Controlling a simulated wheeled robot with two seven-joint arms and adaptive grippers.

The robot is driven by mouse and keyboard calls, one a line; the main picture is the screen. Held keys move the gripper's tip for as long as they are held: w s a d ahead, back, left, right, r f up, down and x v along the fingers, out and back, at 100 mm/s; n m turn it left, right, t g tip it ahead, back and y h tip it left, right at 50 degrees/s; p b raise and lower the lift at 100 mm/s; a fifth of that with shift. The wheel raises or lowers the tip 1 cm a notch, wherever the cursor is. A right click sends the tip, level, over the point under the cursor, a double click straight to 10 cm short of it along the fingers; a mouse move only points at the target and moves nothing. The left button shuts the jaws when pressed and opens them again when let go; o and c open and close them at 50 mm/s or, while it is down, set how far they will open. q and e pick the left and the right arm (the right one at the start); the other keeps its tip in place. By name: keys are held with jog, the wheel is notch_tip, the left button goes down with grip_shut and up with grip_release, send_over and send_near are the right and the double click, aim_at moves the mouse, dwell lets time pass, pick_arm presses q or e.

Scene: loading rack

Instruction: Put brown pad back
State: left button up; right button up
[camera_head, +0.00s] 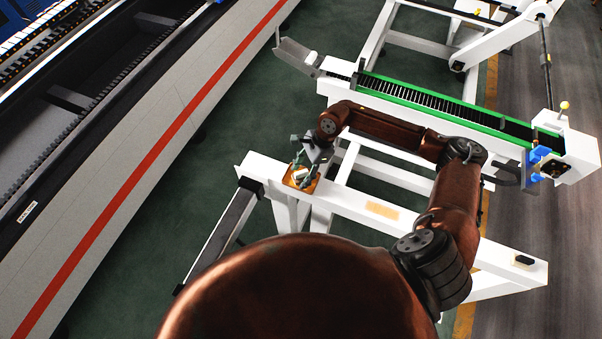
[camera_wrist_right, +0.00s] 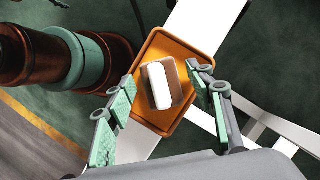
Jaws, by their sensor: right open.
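The brown pad (camera_wrist_right: 174,70) lies in a shallow orange tray (camera_wrist_right: 168,47) in the right wrist view, with a white rounded piece on or against it. The tray also shows in the head view (camera_head: 290,182) on the left end of a white beam. My right gripper (camera_head: 302,160) is over the tray. In the right wrist view its green-padded fingers (camera_wrist_right: 160,80) are spread, one to each side of the pad, with nothing held between them. Whether they touch the tray cannot be told. My left gripper is not in view.
The white beam (camera_head: 450,244) runs right, with a pale orange rectangle (camera_head: 382,210) on its top. A green-edged conveyor (camera_head: 440,102) stands behind. A long machine with a red stripe (camera_head: 155,157) is at the left. Green floor (camera_head: 240,110) lies between them.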

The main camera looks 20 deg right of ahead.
jog(key=shift+r, duration=0.1)
jog(key=b+v, duration=0.4)
jog(key=v, duration=0.8)
jog(key=shift+r, duration=0.15)
